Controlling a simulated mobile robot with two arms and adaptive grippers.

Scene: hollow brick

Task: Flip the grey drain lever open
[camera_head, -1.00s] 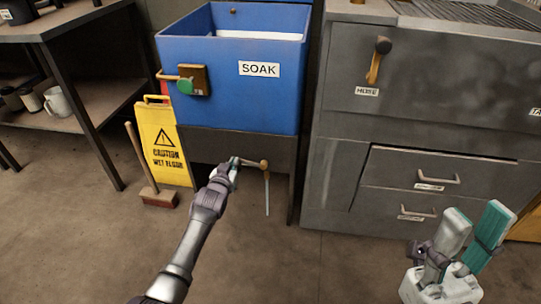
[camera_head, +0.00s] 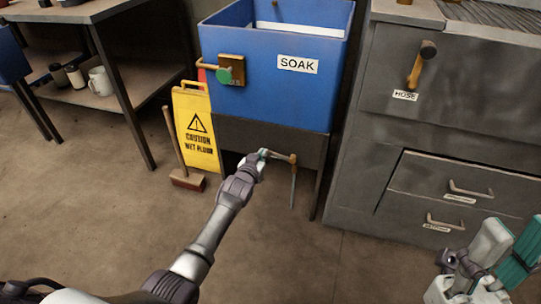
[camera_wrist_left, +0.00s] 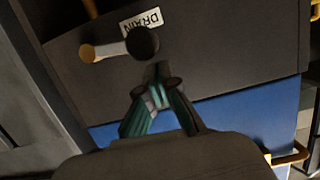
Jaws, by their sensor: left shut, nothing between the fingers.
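The drain lever (camera_head: 281,156) sticks out under the blue soak tub in the head view. In the left wrist view, the lever (camera_wrist_left: 112,49) is a pale bar between a brass end and a dark round knob (camera_wrist_left: 142,42), below a DRAIN label (camera_wrist_left: 141,20). My left gripper (camera_head: 262,155) is at the lever's left end. In the wrist view its teal fingertips (camera_wrist_left: 158,80) are together, empty, close to the dark knob; I cannot tell whether they touch it. My right gripper (camera_head: 508,252) is at the lower right, fingers apart, away from the lever.
A grey cabinet (camera_head: 385,165) is at right. The floor in front is clear.

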